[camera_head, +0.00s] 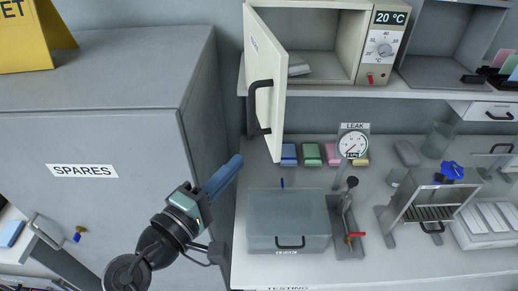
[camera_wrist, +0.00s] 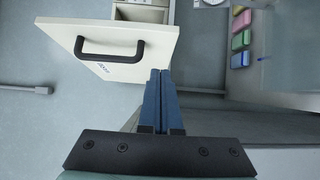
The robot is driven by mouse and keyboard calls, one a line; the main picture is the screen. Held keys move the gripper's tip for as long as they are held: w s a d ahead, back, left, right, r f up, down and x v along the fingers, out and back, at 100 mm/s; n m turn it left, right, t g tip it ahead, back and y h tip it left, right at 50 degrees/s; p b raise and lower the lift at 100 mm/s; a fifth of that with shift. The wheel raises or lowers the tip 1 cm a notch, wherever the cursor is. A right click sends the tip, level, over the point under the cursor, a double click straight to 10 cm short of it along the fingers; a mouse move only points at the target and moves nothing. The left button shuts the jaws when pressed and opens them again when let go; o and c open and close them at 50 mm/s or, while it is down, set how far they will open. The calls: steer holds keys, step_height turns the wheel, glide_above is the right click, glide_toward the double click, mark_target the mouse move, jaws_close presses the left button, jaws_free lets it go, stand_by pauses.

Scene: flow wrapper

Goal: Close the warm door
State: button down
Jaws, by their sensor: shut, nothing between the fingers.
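The warm door (camera_head: 266,82) is a cream panel with a dark handle (camera_head: 259,107). It stands open, swung out from the left side of the cream warm box (camera_head: 323,45) on the upper shelf. In the wrist view the door (camera_wrist: 135,62) and its black handle (camera_wrist: 108,46) lie ahead of the fingers, to the left. My gripper (camera_head: 238,160) is shut and empty, with blue fingers. It is below and left of the door. In the wrist view the fingertips (camera_wrist: 160,72) show close to the door's edge; whether they touch cannot be told.
A grey SPARES cabinet (camera_head: 110,120) stands at the left. On the bench are a clear box (camera_head: 288,222), a LEAK gauge (camera_head: 352,144), coloured blocks (camera_head: 331,153) and a metal rack (camera_head: 430,205). The box's control panel (camera_head: 384,45) reads 20 °C. A small grey object (camera_head: 299,68) shows inside the box.

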steer(key=shift+w+d+p, duration=0.35)
steer(key=shift+w+d, duration=0.05)
steer(key=shift+d, duration=0.4)
steer(key=shift+w+d+p, duration=0.4)
steer(key=shift+w+d, duration=0.05)
steer(key=shift+d, duration=0.4)
steer(key=shift+w+d+p, duration=0.35)
steer(key=shift+w+d, duration=0.05)
steer(key=shift+d, duration=0.4)
steer(key=shift+d, duration=0.1)
